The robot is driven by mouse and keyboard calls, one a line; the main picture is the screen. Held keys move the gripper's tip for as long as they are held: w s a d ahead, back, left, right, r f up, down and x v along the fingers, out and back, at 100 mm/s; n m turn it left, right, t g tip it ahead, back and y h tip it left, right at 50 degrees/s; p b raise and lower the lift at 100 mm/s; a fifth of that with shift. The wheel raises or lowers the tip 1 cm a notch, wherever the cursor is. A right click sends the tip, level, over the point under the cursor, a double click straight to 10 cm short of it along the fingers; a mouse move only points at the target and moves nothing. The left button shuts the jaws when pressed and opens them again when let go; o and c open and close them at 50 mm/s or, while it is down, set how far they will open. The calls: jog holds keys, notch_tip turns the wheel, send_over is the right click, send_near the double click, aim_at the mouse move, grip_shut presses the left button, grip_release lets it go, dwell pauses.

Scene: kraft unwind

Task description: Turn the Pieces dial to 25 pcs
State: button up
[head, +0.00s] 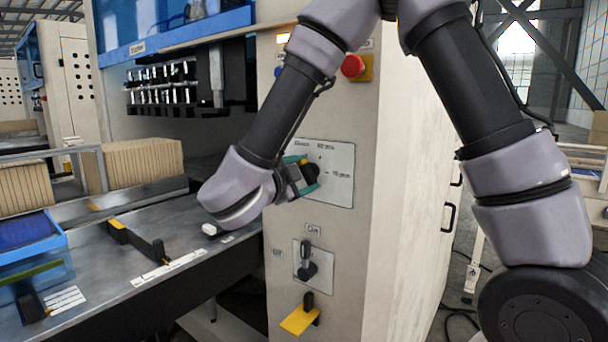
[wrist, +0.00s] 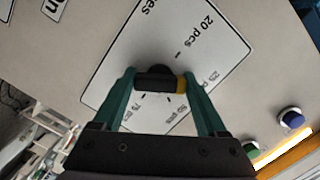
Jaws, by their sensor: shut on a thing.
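The Pieces dial (wrist: 155,85) is a black bar knob with a yellow end, on a white label plate (wrist: 120,75) in the wrist view. My gripper (wrist: 161,80) has its green fingers on both ends of the knob and is shut on it. The yellow end lies at the right finger, on the side of a mark reading about 25 pcs; the exact mark it points to is unclear. A 20 pcs mark shows above. In the head view my gripper (head: 304,175) hides most of the dial against its plate (head: 338,190).
Below the dial is a black switch (head: 307,268) labelled Off, then a yellow handle (head: 299,319). A red button (head: 353,66) sits higher on the cabinet. A grey worktable (head: 150,250) with a blue bin (head: 60,262) and cardboard (head: 140,163) is to the left.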

dwell(0.3)
jog(key=shift+m, duration=0.6)
jog(key=shift+n, duration=0.6)
jog(key=shift+m, duration=0.6)
